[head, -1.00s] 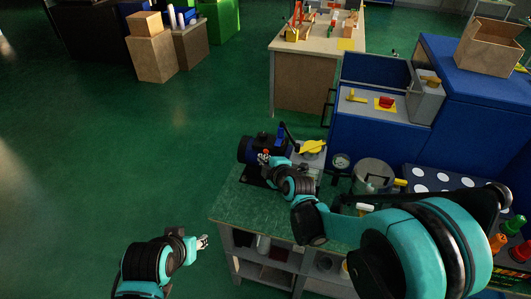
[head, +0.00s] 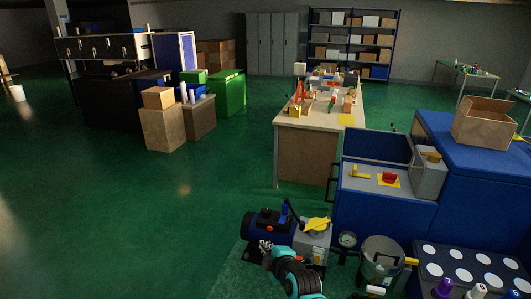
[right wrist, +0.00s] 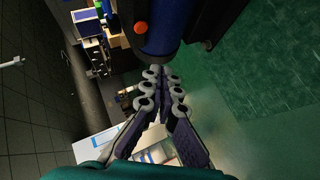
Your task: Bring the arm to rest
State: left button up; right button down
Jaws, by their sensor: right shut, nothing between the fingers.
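My right gripper (head: 266,246) is at the bottom middle of the head view, at the near side of a dark blue cylindrical machine (head: 264,224) with a red knob and a lever. In the right wrist view the gripper (right wrist: 160,74) has its fingers together and holds nothing. The blue cylinder (right wrist: 158,28) with an orange button is just beyond the fingertips there; I cannot tell whether they touch. My left gripper is out of view.
A grey box with a yellow part (head: 318,224), a gauge (head: 347,239) and a metal pot (head: 383,252) stand right of the machine. A blue cabinet (head: 385,213) is further right. Open green floor (head: 150,220) lies to the left.

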jog(key=s+d+m+g+h, duration=0.2)
jog(key=s+d+m, duration=0.6)
jog(key=s, duration=0.4)
jog(key=s+d+m+g+h, duration=0.2)
jog(key=s+d+m, duration=0.7)
jog(key=s, duration=0.4)
jog(key=shift+d+r+m+g+h, duration=0.25)
jog(key=shift+m+g+h, duration=0.15)
jog(key=shift+m, duration=0.2)
